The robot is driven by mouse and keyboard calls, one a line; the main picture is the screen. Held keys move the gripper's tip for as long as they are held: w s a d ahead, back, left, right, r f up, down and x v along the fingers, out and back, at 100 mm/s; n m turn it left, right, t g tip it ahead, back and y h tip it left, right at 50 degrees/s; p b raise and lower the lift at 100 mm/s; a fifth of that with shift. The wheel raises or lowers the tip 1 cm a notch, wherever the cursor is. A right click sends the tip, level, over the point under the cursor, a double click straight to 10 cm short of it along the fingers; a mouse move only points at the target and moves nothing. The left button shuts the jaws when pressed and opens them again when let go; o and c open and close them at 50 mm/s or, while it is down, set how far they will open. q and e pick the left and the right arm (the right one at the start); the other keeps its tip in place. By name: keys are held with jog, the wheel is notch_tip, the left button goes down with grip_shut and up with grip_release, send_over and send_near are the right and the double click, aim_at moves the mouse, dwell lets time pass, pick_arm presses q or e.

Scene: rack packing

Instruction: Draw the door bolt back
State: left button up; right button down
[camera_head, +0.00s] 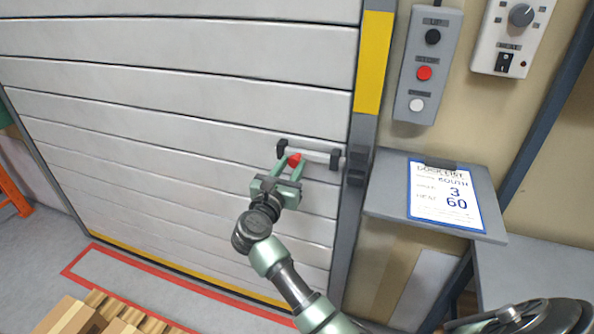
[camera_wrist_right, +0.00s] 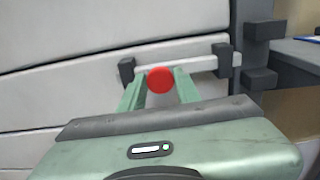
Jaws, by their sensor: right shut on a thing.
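The door bolt (camera_head: 318,155) is a pale bar lying across the right side of the grey slatted door (camera_head: 200,110), running through two dark brackets. It has a red knob (camera_head: 294,160). My right gripper (camera_head: 290,164) is shut on the red knob, just right of the left bracket. In the right wrist view the bolt (camera_wrist_right: 203,65) runs through both brackets, and its right end shows just past the right bracket, close to the dark catch blocks on the door frame. The knob (camera_wrist_right: 160,80) sits between the fingertips (camera_wrist_right: 158,84). My left gripper is not in view.
A dark frame post (camera_head: 356,165) with a yellow band stands right of the bolt. A shelf with a dock list (camera_head: 445,195) juts out beside it. A button box (camera_head: 427,65) hangs above. A pallet (camera_head: 90,315) lies on the floor at lower left.

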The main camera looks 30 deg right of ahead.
jog(key=c, duration=1)
grip_release()
jog(key=shift+s+d, duration=0.1)
jog(key=shift+s, duration=0.05)
jog(key=shift+c, duration=0.2)
jog(key=v, duration=0.8)
